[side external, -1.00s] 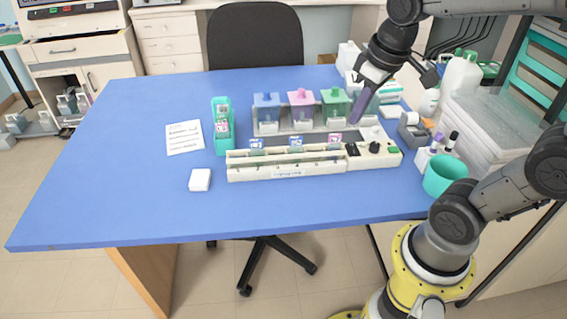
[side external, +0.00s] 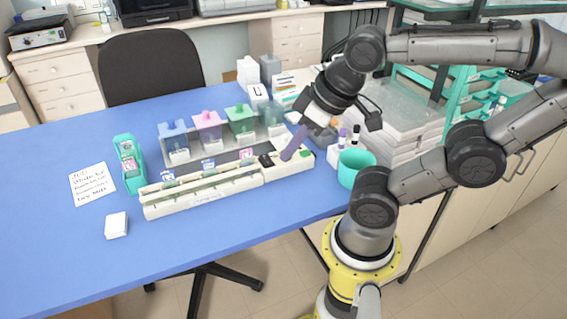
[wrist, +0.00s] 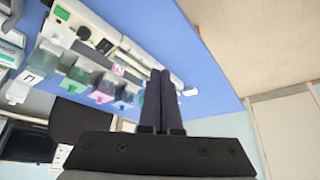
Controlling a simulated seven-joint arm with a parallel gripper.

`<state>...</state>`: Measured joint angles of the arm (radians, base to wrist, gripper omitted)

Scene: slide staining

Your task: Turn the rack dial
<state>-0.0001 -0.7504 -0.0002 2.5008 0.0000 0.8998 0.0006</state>
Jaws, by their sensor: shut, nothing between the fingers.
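The long cream rack (side external: 205,195) lies on the blue table, with its control panel at the right end. The dark round dial (wrist: 84,32) shows on that panel in the wrist view, left of and apart from my fingertips. In the side view my fingers cover the dial. My gripper (side external: 285,157) is shut and empty, its purple fingers slanting down over the panel; in the wrist view the fingers (wrist: 161,74) lie together. A green button (side external: 305,153) and a black display (side external: 265,160) flank the place where the fingers point.
Staining jars with blue (side external: 172,130), pink (side external: 207,120) and green (side external: 240,115) lids stand behind the rack. A teal cup (side external: 356,168) and marker pens stand to its right. A slide holder (side external: 129,165), a note (side external: 92,184) and a white block (side external: 116,225) lie left.

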